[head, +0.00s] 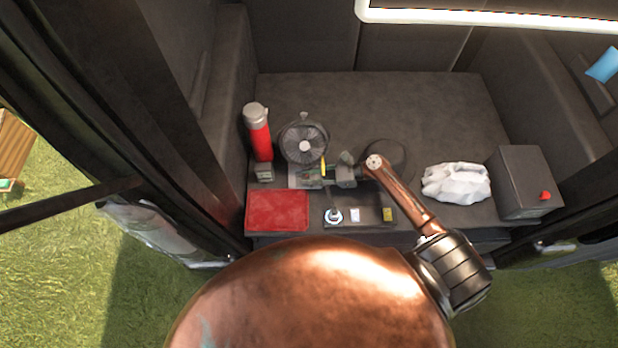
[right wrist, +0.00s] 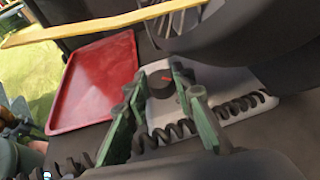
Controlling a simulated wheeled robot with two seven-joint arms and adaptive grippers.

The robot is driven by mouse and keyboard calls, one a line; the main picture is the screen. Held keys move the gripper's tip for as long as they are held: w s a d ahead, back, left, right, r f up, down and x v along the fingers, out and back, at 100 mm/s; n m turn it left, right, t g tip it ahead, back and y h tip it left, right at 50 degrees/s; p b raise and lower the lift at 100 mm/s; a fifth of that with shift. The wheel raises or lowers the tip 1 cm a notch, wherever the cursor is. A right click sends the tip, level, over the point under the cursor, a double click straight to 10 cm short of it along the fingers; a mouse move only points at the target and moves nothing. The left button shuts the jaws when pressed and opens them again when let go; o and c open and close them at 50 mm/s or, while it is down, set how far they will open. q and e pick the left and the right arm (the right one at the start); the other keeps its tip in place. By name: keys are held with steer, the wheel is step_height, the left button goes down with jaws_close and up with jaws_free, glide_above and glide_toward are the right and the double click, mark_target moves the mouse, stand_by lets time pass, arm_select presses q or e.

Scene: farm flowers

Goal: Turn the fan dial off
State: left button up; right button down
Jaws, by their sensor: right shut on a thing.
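A black fan (head: 304,143) with a round cage stands on the dark surface. Its pale base (head: 298,180) is partly covered by my right gripper (head: 318,174). The dial cannot be made out in the head view. My left gripper is not in view.
A red tray (head: 278,211) lies at the front left, also seen in the right wrist view (right wrist: 97,80). A red flask (head: 259,135) stands left of the fan. A white cloth (head: 456,183) and a grey box with a red knob (head: 522,180) are at right. The back is clear.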

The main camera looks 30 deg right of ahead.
steer(key=shift+w+n+g+y, duration=0.1)
steer(key=shift+n+g+y, duration=0.4)
steer(key=shift+n, duration=0.1)
steer(key=c, duration=1.6)
jaws_free()
